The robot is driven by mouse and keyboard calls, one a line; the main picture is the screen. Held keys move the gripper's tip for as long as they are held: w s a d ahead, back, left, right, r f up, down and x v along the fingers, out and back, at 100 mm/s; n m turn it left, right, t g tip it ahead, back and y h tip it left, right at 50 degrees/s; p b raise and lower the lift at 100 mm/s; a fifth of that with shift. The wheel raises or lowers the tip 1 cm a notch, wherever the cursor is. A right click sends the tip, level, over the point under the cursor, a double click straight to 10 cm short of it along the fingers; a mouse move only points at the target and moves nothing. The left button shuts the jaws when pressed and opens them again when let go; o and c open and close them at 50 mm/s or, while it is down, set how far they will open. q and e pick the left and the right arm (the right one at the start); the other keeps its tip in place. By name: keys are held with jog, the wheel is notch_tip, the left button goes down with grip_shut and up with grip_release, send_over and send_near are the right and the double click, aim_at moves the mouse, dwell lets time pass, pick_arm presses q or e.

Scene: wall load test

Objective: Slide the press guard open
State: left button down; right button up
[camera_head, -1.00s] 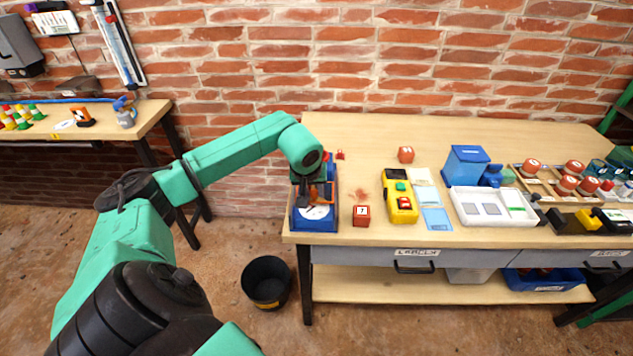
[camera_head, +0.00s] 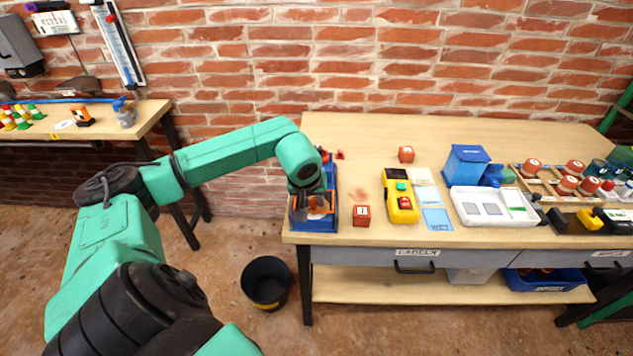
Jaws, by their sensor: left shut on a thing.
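The blue press (camera_head: 330,180) stands at the left end of the workbench, partly hidden behind my left arm. Its guard (camera_head: 321,216), an orange-edged panel, is low at the front of the press, over the white plate of the base. My left gripper (camera_head: 311,206) comes down from above at the press front and is shut on the guard, though the exact contact is small and hard to see. My right gripper is not in view.
A yellow box with buttons (camera_head: 401,203) and a white tray (camera_head: 470,213) are further right. A black bin (camera_head: 266,282) stands on the floor.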

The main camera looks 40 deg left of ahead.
pick_arm(q)
jog(key=shift+s+d, duration=0.35)
jog(key=shift+s, duration=0.05)
jog(key=c, duration=0.7)
grip_release()
notch_tip(320, 180, up, 7)
jog(key=p, duration=0.4)
